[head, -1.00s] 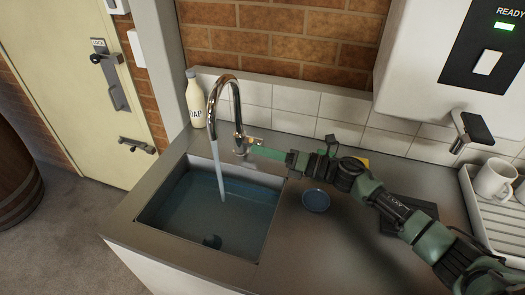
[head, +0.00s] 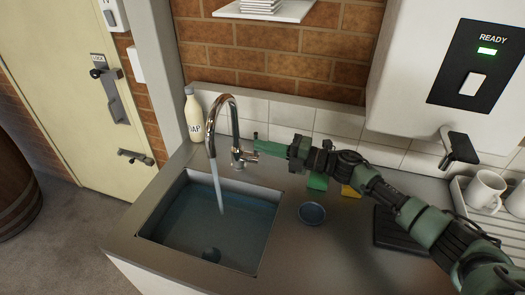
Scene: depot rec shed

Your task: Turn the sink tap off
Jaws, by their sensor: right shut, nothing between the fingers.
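The chrome sink tap (head: 216,124) stands at the back edge of the sink (head: 150,229). A stream of water (head: 217,188) runs from its spout into the sink, where water stands. The tap's side lever (head: 248,155) is on the right of its base. My right gripper (head: 257,146) is shut and empty, with its green fingers at the lever, just right of the tap body. I cannot tell whether they touch it. My left gripper is not in view.
A soap bottle (head: 194,117) stands behind the sink at left. A blue bowl (head: 312,214), a green sponge (head: 317,181) and a yellow sponge (head: 350,191) lie on the counter near my right arm. A white water heater (head: 408,75) hangs at right above a rack with mugs (head: 486,190).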

